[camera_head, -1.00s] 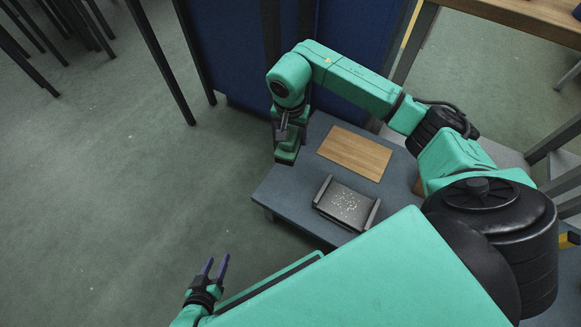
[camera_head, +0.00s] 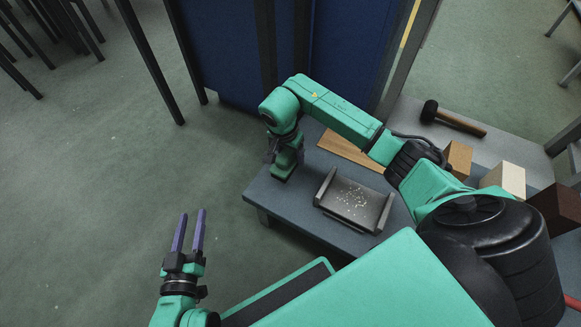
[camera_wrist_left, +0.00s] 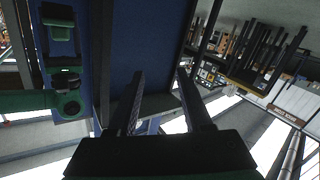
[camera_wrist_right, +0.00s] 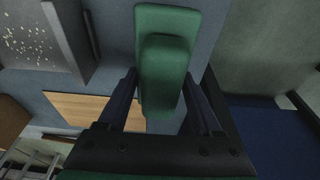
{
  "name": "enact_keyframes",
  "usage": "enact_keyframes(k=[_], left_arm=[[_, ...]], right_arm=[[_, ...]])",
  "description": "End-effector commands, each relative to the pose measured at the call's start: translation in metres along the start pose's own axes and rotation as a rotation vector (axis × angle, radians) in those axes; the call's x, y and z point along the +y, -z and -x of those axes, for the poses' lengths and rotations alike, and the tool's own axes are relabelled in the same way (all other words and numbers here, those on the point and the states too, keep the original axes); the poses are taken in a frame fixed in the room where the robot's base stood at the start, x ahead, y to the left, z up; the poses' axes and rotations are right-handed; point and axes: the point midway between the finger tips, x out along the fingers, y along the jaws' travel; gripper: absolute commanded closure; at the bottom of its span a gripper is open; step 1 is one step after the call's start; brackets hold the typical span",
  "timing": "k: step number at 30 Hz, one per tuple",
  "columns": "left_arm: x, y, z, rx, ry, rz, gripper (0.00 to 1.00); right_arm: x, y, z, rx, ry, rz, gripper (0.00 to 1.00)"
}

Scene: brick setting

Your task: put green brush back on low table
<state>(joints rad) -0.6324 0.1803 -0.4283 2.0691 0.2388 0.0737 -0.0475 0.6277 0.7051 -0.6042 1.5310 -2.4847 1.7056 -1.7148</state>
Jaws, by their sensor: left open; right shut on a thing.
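The green brush (camera_wrist_right: 165,50) is between the fingers of my right gripper (camera_wrist_right: 160,85), which is shut on it. In the head view the brush (camera_head: 287,163) is at the left back part of the grey-blue low table (camera_head: 272,197), below my right wrist. I cannot tell whether it touches the tabletop. My right gripper (camera_head: 272,151) is partly hidden by the wrist. My left gripper (camera_head: 188,232) is open and empty, out over the floor left of the table; its spread fingers also show in the left wrist view (camera_wrist_left: 158,100).
A grey dustpan-like tray (camera_head: 352,203) with pale crumbs lies on the table, with a wooden board (camera_head: 340,148) behind it, partly covered by my arm. Blue panels (camera_head: 230,60) stand behind the table.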

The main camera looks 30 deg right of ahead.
Motion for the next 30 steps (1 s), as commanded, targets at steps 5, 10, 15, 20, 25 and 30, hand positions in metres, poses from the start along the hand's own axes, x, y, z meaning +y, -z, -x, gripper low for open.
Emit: enact_keyframes(k=[5, 10, 15, 20, 25, 30], left_arm=[[0.001, 0.038, -0.015, 0.108, -0.013, -0.032, 0.5], [0.002, 0.065, -0.022, 0.183, -0.023, -0.053, 0.5], [0.007, 0.12, -0.032, 0.34, -0.044, -0.097, 0.5], [0.015, 0.174, -0.033, 0.492, -0.066, -0.138, 0.5], [0.023, 0.213, -0.028, 0.608, -0.084, -0.168, 0.5], [0.024, 0.22, -0.027, 0.626, -0.086, -0.173, 0.5]], right_arm=[[0.0, -0.002, -0.009, -0.001, 0.0, 0.0, 1.0], [0.0, -0.004, -0.016, -0.001, -0.001, 0.0, 1.0], [0.0, -0.007, -0.028, -0.003, -0.001, 0.001, 1.0], [0.0, -0.01, -0.04, -0.001, 0.0, 0.001, 1.0], [0.0, -0.012, -0.048, -0.002, -0.001, 0.001, 1.0], [0.0, -0.012, -0.048, -0.001, 0.0, 0.001, 1.0]])
